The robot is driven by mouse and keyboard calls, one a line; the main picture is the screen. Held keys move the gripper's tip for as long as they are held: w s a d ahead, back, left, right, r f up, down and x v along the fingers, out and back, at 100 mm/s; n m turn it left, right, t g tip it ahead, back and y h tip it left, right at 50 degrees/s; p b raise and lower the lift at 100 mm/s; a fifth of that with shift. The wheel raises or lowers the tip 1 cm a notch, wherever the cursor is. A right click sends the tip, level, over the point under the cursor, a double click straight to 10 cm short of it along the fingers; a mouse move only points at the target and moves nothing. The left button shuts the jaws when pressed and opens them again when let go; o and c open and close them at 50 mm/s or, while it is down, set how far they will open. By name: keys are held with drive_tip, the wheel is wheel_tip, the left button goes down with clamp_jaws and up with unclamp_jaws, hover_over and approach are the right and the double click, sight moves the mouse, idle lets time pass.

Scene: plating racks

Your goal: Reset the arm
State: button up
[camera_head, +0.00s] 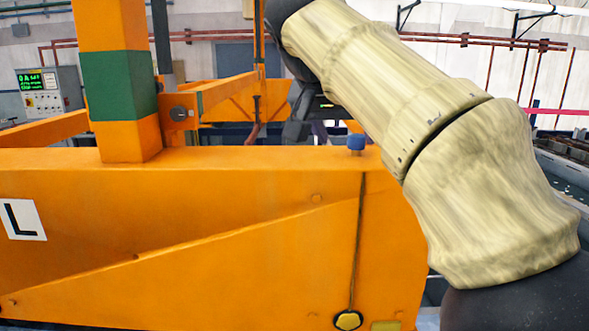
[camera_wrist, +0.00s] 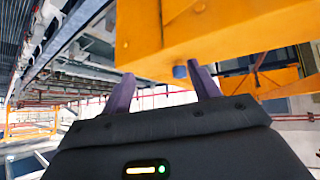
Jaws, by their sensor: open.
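My gripper (camera_wrist: 162,72) shows in the wrist view with its two purple fingers spread apart and nothing held between them. A blue knob (camera_wrist: 180,71) on the orange frame appears between the fingers, nearer the right one; I cannot tell how far off it is. In the head view the blue knob (camera_head: 356,143) stands on top of the orange beam (camera_head: 230,190). My arm, in a pale cover, crosses the right side, and the dark wrist is behind the beam. The fingers are mostly hidden there.
An orange post with a green band (camera_head: 120,85) rises at the left. A white plate marked L (camera_head: 23,220) is on the beam. A control box with a green display (camera_head: 48,92) stands at far left. A yellow-capped cable end (camera_head: 348,320) hangs at the beam's front.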

wheel_tip(320, 180, down, 27)
drive_tip(key=w+d+n+g+y+b, duration=0.2)
drive_tip(key=n+b, duration=0.2)
drive_tip(key=n, duration=0.1)
drive_tip(key=s+d+f+g+b, duration=0.1)
drive_tip(key=s+f, duration=0.4)
drive_tip(key=f, duration=0.3)
drive_tip(key=s+d+f+g+y+b, duration=0.1)
drive_tip(key=s+d+f, duration=0.1)
drive_tip(key=s+f, duration=0.3)
drive_tip(key=s+d+f+y+b, duration=0.1)
drive_tip(key=s+f, duration=0.4)
drive_tip(key=f, duration=0.8)
drive_tip(key=shift+s+d+f+g, duration=0.15)
drive_tip(key=shift+d+f+g, duration=0.1)
drive_tip(key=shift+d+g, duration=0.25)
drive_tip(key=shift+d+m, duration=0.1)
drive_tip(key=shift+m, duration=0.2)
drive_tip(key=shift+s+d, duration=0.1)
drive_tip(key=shift+d, duration=0.1)
drive_tip(key=shift+s+a, duration=0.1)
drive_tip(key=shift+a, duration=0.05)
